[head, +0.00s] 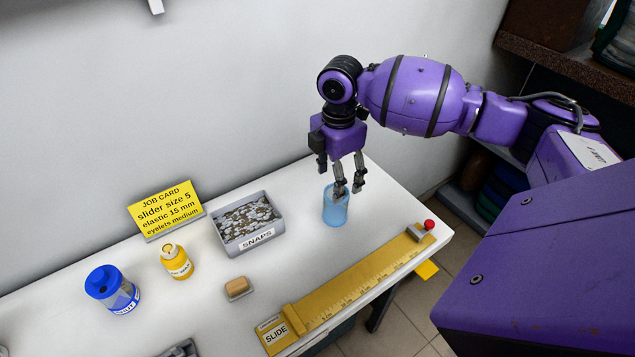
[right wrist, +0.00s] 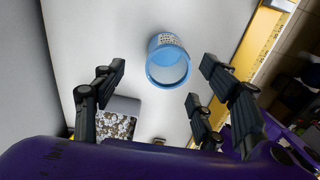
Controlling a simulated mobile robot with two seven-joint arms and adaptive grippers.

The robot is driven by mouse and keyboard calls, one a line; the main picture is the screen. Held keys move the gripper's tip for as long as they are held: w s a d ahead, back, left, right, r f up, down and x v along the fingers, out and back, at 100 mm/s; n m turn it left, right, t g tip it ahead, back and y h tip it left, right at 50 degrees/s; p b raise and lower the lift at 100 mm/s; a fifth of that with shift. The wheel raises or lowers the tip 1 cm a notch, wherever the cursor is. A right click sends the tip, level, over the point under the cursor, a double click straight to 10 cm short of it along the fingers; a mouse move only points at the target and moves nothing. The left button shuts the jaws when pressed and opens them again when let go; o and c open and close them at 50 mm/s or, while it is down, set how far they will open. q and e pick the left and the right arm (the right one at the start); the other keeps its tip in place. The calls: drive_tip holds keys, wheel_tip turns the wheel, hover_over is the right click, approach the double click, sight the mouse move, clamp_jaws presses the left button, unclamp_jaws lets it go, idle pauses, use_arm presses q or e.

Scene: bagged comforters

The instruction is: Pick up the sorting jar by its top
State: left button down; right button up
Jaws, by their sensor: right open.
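A light blue, open-topped translucent jar (head: 336,208) stands upright near the right end of the white table. It also shows in the right wrist view (right wrist: 168,62), with its round rim facing the camera and a small printed label on its side. My right gripper (head: 349,188) is over the jar's rim, pointing down. In the right wrist view its fingers (right wrist: 160,92) are spread wide and empty, with the jar beyond and between them; I see no contact. My left gripper is not in view.
A grey SNAPS bin (head: 275,233) stands left of the jar. A yellow slide ruler (head: 350,287) runs along the front edge, with a red knob (head: 430,224) at its end. A yellow bottle (head: 176,262), blue-lidded jar (head: 124,301), tan block (head: 237,284) and job card (head: 167,209) stand farther left.

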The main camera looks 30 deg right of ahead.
drive_tip(key=shift+s+f, duration=0.4)
drive_tip(key=shift+f, duration=0.45)
drive_tip(key=shift+s+f, duration=0.1)
drive_tip(key=shift+f, duration=0.5)
wheel_tip(320, 180, down, 4)
drive_tip(key=shift+r, duration=0.15)
drive_tip(key=shift+f, duration=0.35)
drive_tip(key=c, duration=1)
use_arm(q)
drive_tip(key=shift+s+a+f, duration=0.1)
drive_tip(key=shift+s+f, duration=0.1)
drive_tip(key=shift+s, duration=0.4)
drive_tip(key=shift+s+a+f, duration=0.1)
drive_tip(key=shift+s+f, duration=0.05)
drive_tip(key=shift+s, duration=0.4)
use_arm(e)
drive_tip(key=c, duration=0.3)
drive_tip(key=shift+r, duration=0.1)
